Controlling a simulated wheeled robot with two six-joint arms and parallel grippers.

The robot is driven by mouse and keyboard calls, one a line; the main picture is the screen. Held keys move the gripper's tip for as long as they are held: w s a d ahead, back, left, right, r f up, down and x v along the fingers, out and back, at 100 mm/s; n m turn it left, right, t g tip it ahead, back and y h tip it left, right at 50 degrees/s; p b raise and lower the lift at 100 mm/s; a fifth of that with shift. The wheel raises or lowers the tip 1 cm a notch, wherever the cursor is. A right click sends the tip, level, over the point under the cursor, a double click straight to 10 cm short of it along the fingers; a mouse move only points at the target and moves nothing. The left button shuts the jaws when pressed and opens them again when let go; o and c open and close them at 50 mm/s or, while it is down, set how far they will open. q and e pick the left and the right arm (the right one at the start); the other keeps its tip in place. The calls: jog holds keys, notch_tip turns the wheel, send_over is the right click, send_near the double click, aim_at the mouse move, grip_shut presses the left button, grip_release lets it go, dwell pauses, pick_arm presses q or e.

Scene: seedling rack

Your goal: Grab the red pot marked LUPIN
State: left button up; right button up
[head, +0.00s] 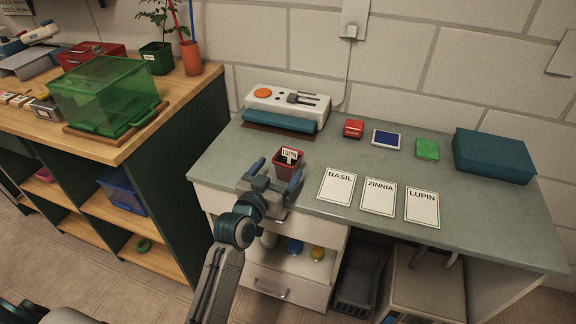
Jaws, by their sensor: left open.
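The red pot marked LUPIN (286,170) stands upright on the grey worktop near its left front edge. It is dark red with a white label. My left gripper (274,178) is open at the front of the pot, with one finger to the left of it and the other in front of its right side. Whether the fingers touch the pot I cannot tell. My right gripper is not in view.
Three white cards marked BASIL (337,188), ZINNIA (379,197) and LUPIN (422,208) lie to the right. A white device (287,106) stands behind the pot. A teal box (494,156) is at the far right. A green bin (104,95) stands on the left wooden bench.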

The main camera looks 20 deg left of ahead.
aim_at(282, 164)
pick_arm(q)
jog(key=w, duration=0.2)
jog(key=w+p, duration=0.1)
jog(key=w, duration=0.1)
jog(key=shift+w+d+r, duration=0.1)
jog(key=shift+d+r, duration=0.05)
jog(key=shift+d, duration=0.25)
jog(key=shift+w, duration=0.5)
jog(key=c, duration=1.1)
jog(key=shift+c, duration=0.2)
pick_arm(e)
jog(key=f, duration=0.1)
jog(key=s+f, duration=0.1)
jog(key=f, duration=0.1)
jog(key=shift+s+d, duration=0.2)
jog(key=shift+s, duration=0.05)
pick_arm(q)
jog(key=shift+r, duration=0.15)
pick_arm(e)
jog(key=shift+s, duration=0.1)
